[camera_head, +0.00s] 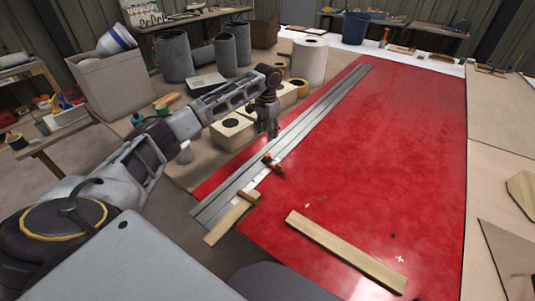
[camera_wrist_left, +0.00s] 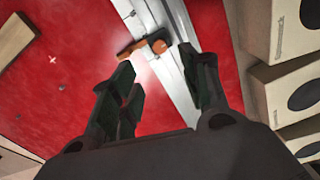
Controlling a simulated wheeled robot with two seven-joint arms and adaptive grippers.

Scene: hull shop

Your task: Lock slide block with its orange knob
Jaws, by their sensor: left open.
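A long grey metal rail (camera_head: 325,105) lies on the red sheet. The slide block with its orange knob (camera_head: 270,161) sits on the rail's lower half. In the left wrist view the orange knob (camera_wrist_left: 159,46) shows with a brown-orange lever (camera_wrist_left: 132,49) beside it, on the silver rail (camera_wrist_left: 180,100). My left gripper (camera_head: 268,132) hangs above the rail, up and slightly left of the knob in the head view. Its fingers (camera_wrist_left: 153,68) are apart and empty, with the knob beyond the tips. The block's body is too small to make out clearly. My right gripper is not in view.
Boxes with round black holes (camera_head: 232,130) stand just left of the rail, close to my left arm. A wood strip (camera_head: 345,250) lies on the red sheet (camera_head: 400,140). Another wood piece (camera_head: 228,220) sits at the rail's near end. The sheet's right side is clear.

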